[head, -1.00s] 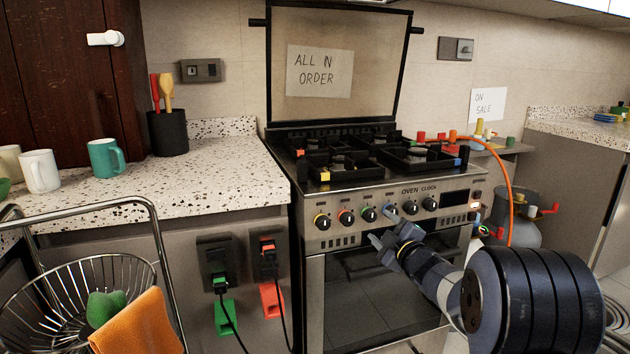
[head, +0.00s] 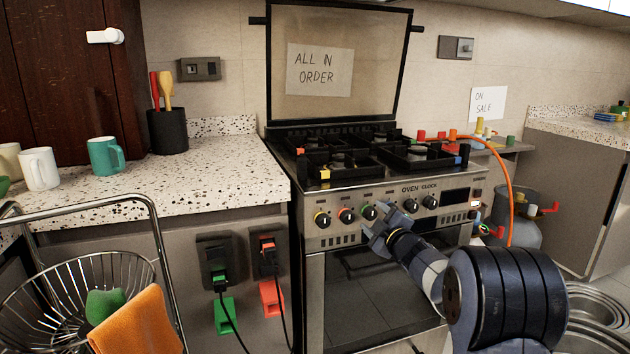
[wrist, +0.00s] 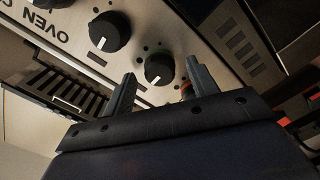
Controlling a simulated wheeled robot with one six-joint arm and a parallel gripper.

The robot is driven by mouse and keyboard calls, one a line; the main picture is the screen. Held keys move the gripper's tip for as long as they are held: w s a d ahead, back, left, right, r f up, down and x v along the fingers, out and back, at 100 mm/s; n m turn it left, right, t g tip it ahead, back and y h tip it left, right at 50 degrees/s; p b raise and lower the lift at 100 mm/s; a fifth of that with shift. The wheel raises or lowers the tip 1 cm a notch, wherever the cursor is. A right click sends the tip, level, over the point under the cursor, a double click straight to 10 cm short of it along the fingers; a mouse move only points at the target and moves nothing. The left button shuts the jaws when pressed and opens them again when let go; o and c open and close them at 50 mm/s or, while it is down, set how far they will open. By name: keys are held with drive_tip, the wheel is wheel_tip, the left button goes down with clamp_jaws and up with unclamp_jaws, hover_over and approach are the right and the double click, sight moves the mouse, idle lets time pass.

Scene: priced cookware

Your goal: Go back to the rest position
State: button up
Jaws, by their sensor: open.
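My gripper (head: 374,228) is open in front of the stove's control panel, close to the knobs, with nothing between its fingers. In the wrist view, the two fingers (wrist: 158,84) stand apart with the green-ringed knob (wrist: 159,68) showing between and beyond them. The stove (head: 340,197) has a row of knobs; the green-ringed knob also shows in the head view (head: 369,212). Whether a fingertip touches the panel I cannot tell. My arm reaches in from the lower right.
A wire basket (head: 60,303) with an orange cloth (head: 137,322) stands at the lower left. Mugs stand on the left counter (head: 215,182). An orange hose (head: 509,190) runs to a gas cylinder (head: 517,222) at the right. Metal pans (head: 597,302) lie at the lower right.

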drive_tip(key=shift+w+a+r+m+p, duration=0.1)
drive_tip(key=shift+w+r+m+p, duration=0.1)
drive_tip(key=shift+m+p, duration=0.35)
drive_tip(key=m+p, duration=0.3)
drive_tip(key=m, duration=0.1)
drive_tip(key=m+p, duration=0.6)
drive_tip(key=m, duration=0.1)
drive_tip(key=v, duration=0.7)
drive_tip(key=shift+f, duration=0.15)
drive_tip(key=shift+s, duration=0.1)
